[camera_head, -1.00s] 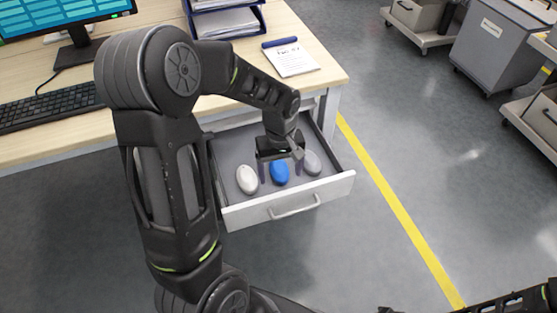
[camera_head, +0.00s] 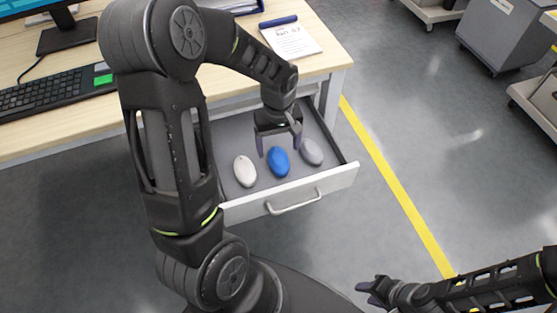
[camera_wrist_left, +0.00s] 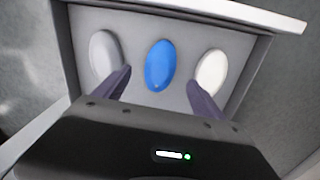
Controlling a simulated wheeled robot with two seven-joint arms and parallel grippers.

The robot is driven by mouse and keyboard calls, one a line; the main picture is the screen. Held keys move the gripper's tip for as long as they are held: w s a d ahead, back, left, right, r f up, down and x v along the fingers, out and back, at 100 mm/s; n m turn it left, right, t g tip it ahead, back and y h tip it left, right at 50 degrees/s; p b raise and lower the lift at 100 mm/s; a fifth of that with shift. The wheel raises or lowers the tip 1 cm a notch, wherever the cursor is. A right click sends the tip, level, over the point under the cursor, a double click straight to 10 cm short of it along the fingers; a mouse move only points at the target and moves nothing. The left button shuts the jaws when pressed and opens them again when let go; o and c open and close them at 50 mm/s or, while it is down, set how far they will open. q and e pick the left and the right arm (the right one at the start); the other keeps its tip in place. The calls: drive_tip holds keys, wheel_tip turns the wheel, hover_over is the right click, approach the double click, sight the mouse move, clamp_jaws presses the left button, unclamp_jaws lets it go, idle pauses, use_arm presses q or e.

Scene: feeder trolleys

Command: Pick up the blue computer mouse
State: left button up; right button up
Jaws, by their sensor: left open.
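The blue mouse (camera_head: 278,163) lies in the open drawer (camera_head: 222,140) between a white mouse (camera_head: 245,171) and a grey mouse (camera_head: 312,152). My left gripper (camera_head: 278,146) is over the drawer, open and empty, with its fingers pointing down. In the left wrist view the blue mouse (camera_wrist_left: 160,65) lies beyond and between the two spread fingertips (camera_wrist_left: 158,78), with no finger touching it. My right gripper (camera_head: 366,288) is low at the right, away from the drawer; its jaw opening is too small to make out.
The desk (camera_head: 310,72) holds a keyboard (camera_head: 50,98), a monitor stand and a notepad (camera_head: 291,40). The drawer front with its handle (camera_head: 294,203) faces me. Grey bins and trolleys stand at the back right. The floor right of the drawer is clear.

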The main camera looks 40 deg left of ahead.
sight(278, 157)
use_arm(q)
drive_tip(key=shift+f+b, duration=0.4)
drive_tip(key=shift+f, duration=2.3)
drive_tip(key=shift+c, duration=0.4)
drive_tip(key=c, duration=1.4)
drive_tip(key=shift+c, duration=0.2)
wheel_tip(278, 157, up, 10)
drive_tip(key=p, duration=0.1)
drive_tip(key=shift+p, duration=0.35)
drive_tip(key=shift+r, duration=0.1)
